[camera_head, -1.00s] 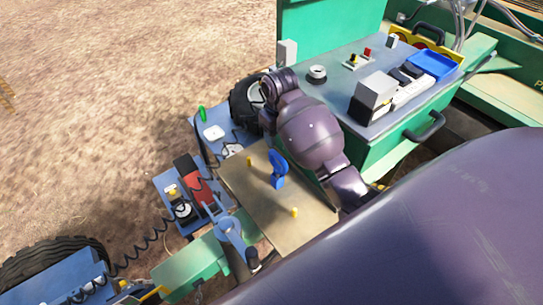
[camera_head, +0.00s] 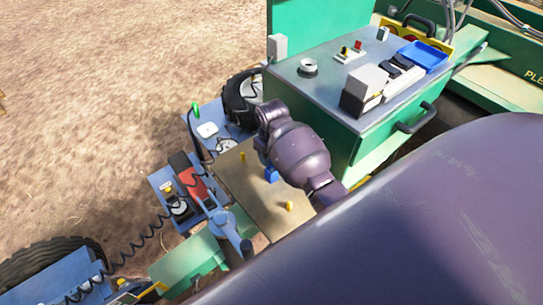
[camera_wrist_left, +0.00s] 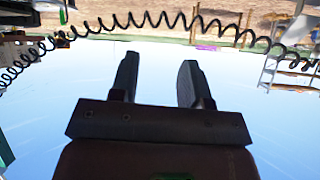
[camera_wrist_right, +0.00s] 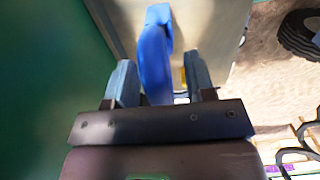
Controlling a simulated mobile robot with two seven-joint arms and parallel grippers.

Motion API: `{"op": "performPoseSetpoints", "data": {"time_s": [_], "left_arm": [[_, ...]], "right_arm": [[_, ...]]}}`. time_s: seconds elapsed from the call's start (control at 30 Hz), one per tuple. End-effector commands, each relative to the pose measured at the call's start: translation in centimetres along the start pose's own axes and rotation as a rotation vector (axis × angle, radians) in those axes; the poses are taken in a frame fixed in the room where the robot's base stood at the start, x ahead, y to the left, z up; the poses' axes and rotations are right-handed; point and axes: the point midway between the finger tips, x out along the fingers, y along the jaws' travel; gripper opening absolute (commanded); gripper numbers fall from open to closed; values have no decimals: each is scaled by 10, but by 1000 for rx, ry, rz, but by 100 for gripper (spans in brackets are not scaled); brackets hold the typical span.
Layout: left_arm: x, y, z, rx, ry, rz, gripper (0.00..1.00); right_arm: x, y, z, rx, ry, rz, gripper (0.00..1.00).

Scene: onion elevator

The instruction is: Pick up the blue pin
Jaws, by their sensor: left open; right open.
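The blue pin (camera_head: 271,174) stands on the tan plate (camera_head: 240,185) in the head view, mostly hidden behind my right arm. In the right wrist view the blue pin (camera_wrist_right: 153,55) rises between the two fingers of my right gripper (camera_wrist_right: 162,80), closer to the left finger. That gripper is open; I cannot tell whether a finger touches the pin. My left gripper (camera_wrist_left: 159,66) is open and empty, with pale sky-like background between its fingers. Neither gripper's fingers can be made out in the head view.
Yellow pins (camera_head: 289,206) stand on the same plate. A green cabinet (camera_head: 385,150) with a grey top stands right beside it. A blue frame with a red box (camera_head: 191,182) and a coiled black cable lies to the left. Bare ground is beyond.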

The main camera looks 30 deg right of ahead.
Motion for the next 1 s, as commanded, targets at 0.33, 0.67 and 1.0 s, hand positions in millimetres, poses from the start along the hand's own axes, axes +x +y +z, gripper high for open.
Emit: {"op": "performPoseSetpoints", "data": {"time_s": [0.33,0.67,1.0], "left_arm": [[-1,0,3,0,-5,0,43],[-1,0,3,0,-6,-1,43],[-1,0,3,0,-5,-1,43]], "right_arm": [[0,0,0,0,0,0,30],[0,0,0,0,1,1,0],[-12,1,-9,-1,4,2,0]]}}
